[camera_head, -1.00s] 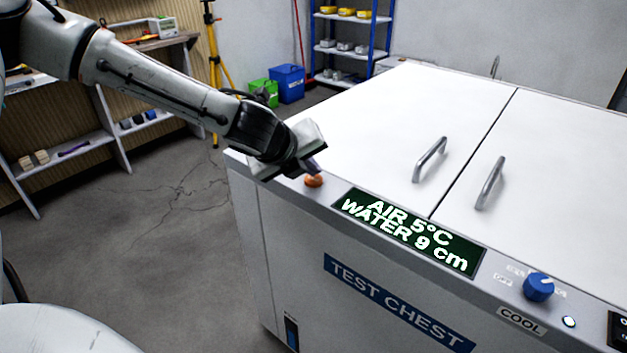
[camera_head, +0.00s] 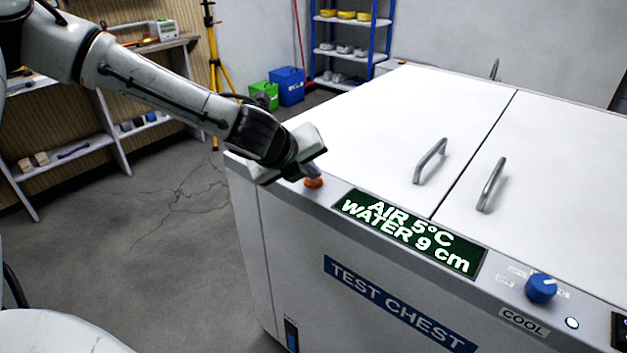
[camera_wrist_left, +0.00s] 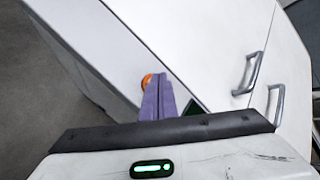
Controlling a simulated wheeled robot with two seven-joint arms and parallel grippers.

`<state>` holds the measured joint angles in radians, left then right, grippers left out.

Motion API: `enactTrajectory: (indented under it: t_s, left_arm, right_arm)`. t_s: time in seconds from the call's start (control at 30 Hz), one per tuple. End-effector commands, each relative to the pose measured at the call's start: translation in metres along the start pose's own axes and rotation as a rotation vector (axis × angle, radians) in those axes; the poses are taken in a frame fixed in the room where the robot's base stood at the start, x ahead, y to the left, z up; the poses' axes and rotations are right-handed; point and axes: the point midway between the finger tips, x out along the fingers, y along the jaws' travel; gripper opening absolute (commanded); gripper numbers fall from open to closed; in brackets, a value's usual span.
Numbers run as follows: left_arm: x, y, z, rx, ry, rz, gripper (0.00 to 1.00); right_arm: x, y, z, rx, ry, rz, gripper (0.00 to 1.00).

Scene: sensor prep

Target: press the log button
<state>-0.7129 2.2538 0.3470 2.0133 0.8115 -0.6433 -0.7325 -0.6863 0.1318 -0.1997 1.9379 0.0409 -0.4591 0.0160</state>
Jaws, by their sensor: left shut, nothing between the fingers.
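The orange button (camera_head: 314,182) sits on the front ledge of the white test chest (camera_head: 300,290), left of the green display (camera_head: 410,232). My left gripper (camera_head: 312,171) is shut and empty, its tip right at the button in the head view. In the left wrist view the purple fingers (camera_wrist_left: 158,98) are together, and the button (camera_wrist_left: 147,82) shows partly behind them, on their left side. I cannot tell whether the fingertips touch it. No label for the button is readable. My right gripper is not in view.
The display reads AIR 5°C, WATER 9 cm. A blue knob (camera_head: 541,288) is at the right of the ledge. Two metal handles (camera_head: 430,160) stand up from the lids. Shelves (camera_head: 90,150) stand at the left, with open floor before them.

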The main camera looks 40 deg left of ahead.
Motion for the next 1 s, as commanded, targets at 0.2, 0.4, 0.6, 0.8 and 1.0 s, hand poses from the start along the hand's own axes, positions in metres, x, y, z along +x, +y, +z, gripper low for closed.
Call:
enactTrajectory:
  t_s: [0.2,0.4,0.6,0.8,1.0]
  left_arm:
    - [0.002,0.002,-0.002,0.000,0.001,0.001,0.00]
    - [0.002,0.002,-0.002,0.000,0.002,0.001,0.00]
    - [-0.002,-0.001,0.001,0.000,0.002,0.002,0.00]
    - [-0.010,-0.006,0.007,0.000,0.001,0.002,0.00]
    - [-0.010,-0.007,0.007,-0.001,0.001,0.002,0.00]
  right_arm:
    - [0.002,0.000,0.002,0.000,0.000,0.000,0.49]
    - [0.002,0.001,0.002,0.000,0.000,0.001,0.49]
    - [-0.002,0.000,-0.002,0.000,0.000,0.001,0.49]
    - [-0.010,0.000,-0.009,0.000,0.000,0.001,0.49]
    - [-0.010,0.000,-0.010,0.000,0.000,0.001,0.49]
